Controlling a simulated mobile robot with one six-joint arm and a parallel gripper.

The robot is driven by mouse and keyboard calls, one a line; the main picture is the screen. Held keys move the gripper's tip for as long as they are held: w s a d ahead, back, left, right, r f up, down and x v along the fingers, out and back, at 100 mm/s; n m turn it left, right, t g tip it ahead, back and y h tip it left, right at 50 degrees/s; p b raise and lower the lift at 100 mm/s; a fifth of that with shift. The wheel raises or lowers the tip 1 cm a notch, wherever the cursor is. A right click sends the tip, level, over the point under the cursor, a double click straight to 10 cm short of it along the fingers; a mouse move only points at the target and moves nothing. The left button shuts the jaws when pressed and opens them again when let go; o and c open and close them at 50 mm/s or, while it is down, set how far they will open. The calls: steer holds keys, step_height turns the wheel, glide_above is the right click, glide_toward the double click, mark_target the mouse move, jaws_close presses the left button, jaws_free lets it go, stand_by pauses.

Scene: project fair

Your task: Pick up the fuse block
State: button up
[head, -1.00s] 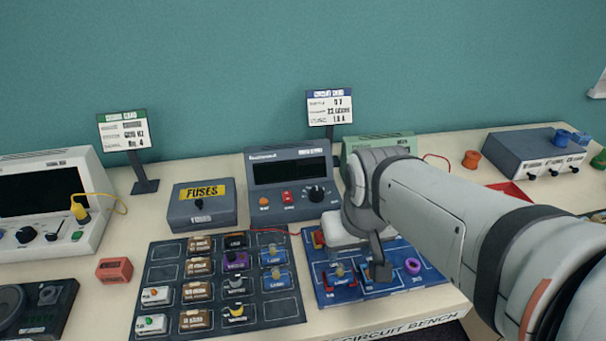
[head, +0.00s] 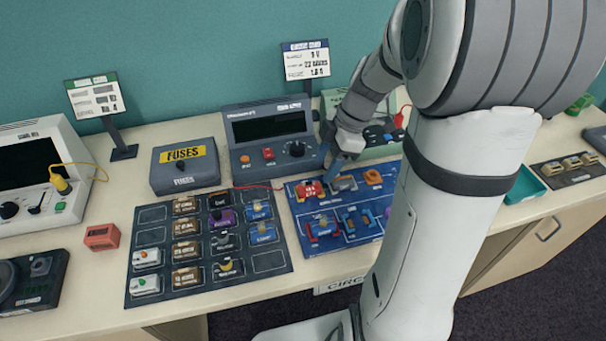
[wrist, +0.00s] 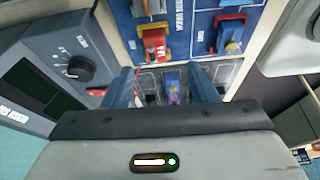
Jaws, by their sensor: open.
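A red block (head: 308,190) with a pale label, which looks like the fuse block, sits at the top left of the blue circuit board (head: 366,235). It also shows in the wrist view (wrist: 155,45), beyond my left finger; its label is too small to read surely. My gripper (head: 329,163) is just above and behind this block, near the board's back edge. In the wrist view my gripper (wrist: 163,82) has its blue fingers apart with nothing held. Another red block (head: 102,236) lies alone on the bench at the left.
A grey meter (head: 268,145) stands close behind the board. A dark parts tray (head: 150,215) with several blocks lies left of it. The fuses box (head: 185,168) and a sign (head: 305,60) stand further back. Other blocks, such as an orange one (head: 373,177), share the board.

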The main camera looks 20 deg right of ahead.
mark_target(310, 186)
steer(key=shift+w+a+f, duration=0.1)
steer(key=shift+w+f, duration=0.05)
steer(key=shift+f, duration=0.4)
steer(key=x, duration=0.3)
steer(key=p+x, duration=0.1)
steer(key=x, duration=0.2)
steer(key=shift+w+a+f, duration=0.15)
steer(key=shift+a+f, duration=0.1)
steer(key=shift+a, duration=0.15)
steer(key=shift+c, duration=0.4)
steer(key=c, duration=1)
step_height(310, 186, up, 13)
steer(key=shift+p, duration=0.3)
